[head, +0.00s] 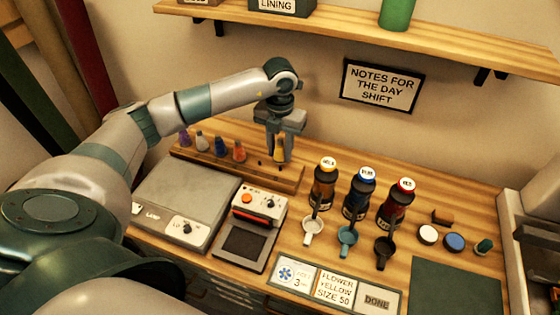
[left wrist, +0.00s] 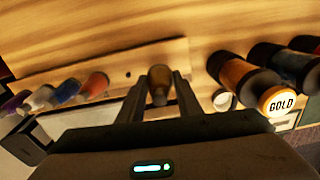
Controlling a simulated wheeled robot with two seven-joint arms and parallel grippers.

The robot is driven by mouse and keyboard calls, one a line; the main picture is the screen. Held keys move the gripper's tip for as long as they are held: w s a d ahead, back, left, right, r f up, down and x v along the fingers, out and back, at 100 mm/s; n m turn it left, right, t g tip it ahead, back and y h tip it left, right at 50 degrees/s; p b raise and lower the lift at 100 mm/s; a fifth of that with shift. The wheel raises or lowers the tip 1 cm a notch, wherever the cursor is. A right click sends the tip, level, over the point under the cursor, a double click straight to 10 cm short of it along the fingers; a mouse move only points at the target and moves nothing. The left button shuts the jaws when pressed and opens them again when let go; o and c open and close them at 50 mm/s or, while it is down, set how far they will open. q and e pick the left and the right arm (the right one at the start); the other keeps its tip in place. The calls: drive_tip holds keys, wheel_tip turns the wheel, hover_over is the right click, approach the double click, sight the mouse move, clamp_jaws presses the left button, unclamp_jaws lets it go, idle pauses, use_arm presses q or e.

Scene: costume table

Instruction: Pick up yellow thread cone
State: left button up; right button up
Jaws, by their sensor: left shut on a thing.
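The yellow thread cone (head: 280,153) is between the fingers of my left gripper (head: 279,150), at the right end of the wooden cone rack (head: 255,179). My left gripper is shut on it. In the left wrist view the cone (left wrist: 160,80) sits between the two fingertips (left wrist: 160,88), over the rack's board (left wrist: 120,65). I cannot tell whether the cone's base still touches the rack. My right gripper is not in view.
Purple, white, blue and orange cones (head: 239,152) stand left on the rack. Bottles, including a gold-labelled one (head: 325,185), stand to the right. A lamp box (head: 185,200) and a small device (head: 250,225) are in front. A dark green mat (head: 455,287) lies front right.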

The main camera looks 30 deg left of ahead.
sight(281, 140)
use_arm(q)
drive_tip(key=shift+r+b, duration=0.6)
drive_tip(key=shift+r, duration=1.85)
drive_tip(key=shift+d, duration=0.15)
